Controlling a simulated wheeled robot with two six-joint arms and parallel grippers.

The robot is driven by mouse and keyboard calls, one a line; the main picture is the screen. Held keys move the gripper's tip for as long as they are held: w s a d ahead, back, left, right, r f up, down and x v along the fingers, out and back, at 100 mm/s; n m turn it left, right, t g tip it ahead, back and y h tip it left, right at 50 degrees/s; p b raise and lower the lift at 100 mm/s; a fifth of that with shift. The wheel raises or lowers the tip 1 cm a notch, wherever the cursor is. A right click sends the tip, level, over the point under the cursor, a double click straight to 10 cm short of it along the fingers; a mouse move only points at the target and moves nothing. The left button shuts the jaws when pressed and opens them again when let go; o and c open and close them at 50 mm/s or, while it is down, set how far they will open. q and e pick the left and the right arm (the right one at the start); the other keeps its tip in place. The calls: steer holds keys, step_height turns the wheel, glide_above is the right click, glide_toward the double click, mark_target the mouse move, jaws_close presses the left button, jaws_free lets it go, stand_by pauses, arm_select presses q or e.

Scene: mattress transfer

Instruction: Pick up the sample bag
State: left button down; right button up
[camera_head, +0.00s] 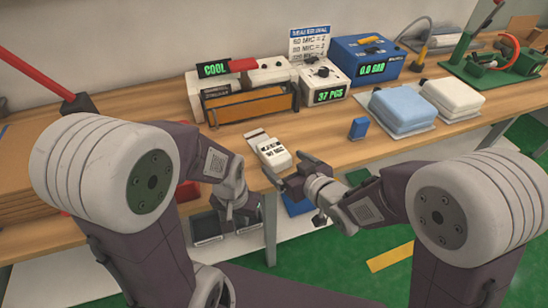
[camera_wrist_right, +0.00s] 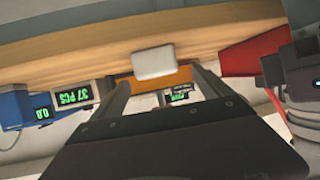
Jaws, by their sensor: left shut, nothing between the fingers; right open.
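A small white packet with black print (camera_head: 270,151), which I take for the sample bag, lies near the front edge of the wooden bench. In the right wrist view, a plain white shape (camera_wrist_right: 153,60), apparently the same packet, shows ahead between the fingers. My right gripper (camera_head: 284,178) is open and empty, just in front of the bench edge, close to the packet but apart from it. It also shows in the right wrist view (camera_wrist_right: 162,78). My left gripper (camera_head: 236,222) is shut and empty, pointing down in front of the bench, left of the packet.
Behind the packet stand a sealer with a "COOL" display (camera_head: 240,90) and a counter reading "37 PCS" (camera_head: 322,82). A small blue block (camera_head: 358,128) and a folded blue pad (camera_head: 402,109) lie to the right. The bench's front edge is close to both grippers.

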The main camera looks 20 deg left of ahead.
mark_target(273, 149)
steer(key=x, duration=0.8)
steer(key=shift+w+f+b, duration=0.15)
steer(key=shift+w+b, duration=0.15)
steer(key=shift+b, duration=0.1)
steer(key=shift+s, duration=0.1)
steer(key=shift+c, duration=1.2)
steer(key=c, duration=1.3)
steer(key=shift+r+p, duration=0.7)
steer(key=shift+r, duration=1.45)
steer(key=w+d+r+p, duration=0.1)
steer(key=d+r, duration=0.1)
steer(key=d, duration=0.1)
steer(key=w+d+r+p, duration=0.1)
steer(key=d+r, duration=0.1)
steer(key=d, duration=0.2)
steer(key=w+d+r+p, duration=0.1)
steer(key=d+r+p, duration=0.1)
steer(key=d, duration=0.2)
steer(key=shift+w+d+r, duration=0.15)
steer(key=shift+w+r, duration=0.2)
steer(key=shift+r, duration=0.05)
